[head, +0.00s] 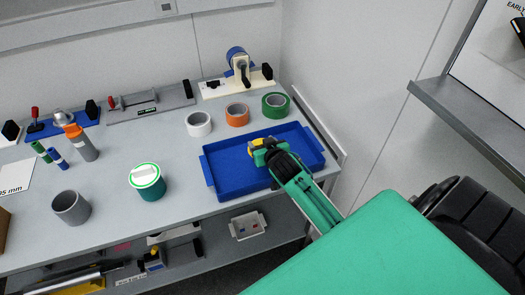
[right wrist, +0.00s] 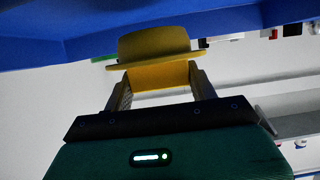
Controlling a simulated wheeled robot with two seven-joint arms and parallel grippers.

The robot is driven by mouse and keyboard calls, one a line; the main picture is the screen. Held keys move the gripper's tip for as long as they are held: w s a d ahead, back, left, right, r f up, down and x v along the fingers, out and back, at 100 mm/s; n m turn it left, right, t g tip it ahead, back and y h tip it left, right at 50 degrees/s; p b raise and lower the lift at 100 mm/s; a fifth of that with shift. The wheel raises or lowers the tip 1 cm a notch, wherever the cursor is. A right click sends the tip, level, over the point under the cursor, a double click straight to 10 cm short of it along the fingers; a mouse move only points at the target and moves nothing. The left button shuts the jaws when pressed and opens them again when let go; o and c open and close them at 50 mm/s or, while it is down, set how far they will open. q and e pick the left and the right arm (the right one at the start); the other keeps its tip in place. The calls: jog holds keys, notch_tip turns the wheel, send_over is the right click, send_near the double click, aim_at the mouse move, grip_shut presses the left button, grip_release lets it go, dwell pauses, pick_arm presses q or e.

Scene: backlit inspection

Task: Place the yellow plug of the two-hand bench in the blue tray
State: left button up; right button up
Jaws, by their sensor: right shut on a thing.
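The yellow plug (head: 257,143) is at the tip of my right gripper (head: 268,150), over the blue tray (head: 222,177) in the head view. In the right wrist view, the two fingers of my right gripper (right wrist: 160,78) are shut on the yellow plug (right wrist: 153,45), whose wide flange and rounded end stick out past the fingers. The blue tray (right wrist: 85,47) fills the top of that view, close to the plug. I cannot tell whether the plug touches the tray floor. The tray holds nothing else that I can see. My left gripper is not in view.
White (head: 198,124), orange (head: 237,113) and green (head: 276,105) tape rolls lie behind the tray. A green-and-white can (head: 147,180) and a grey cup (head: 71,207) stand to its left. Fixtures line the back of the bench. A grey shelf (head: 470,122) juts in at right.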

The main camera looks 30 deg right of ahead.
jog(key=shift+f, duration=2)
jog(key=shift+f, duration=0.1)
jog(key=o, duration=0.9)
jog(key=shift+o, duration=0.2)
jog(key=shift+r, duration=0.2)
jog(key=b+v, duration=0.1)
jog(key=v, duration=1.1)
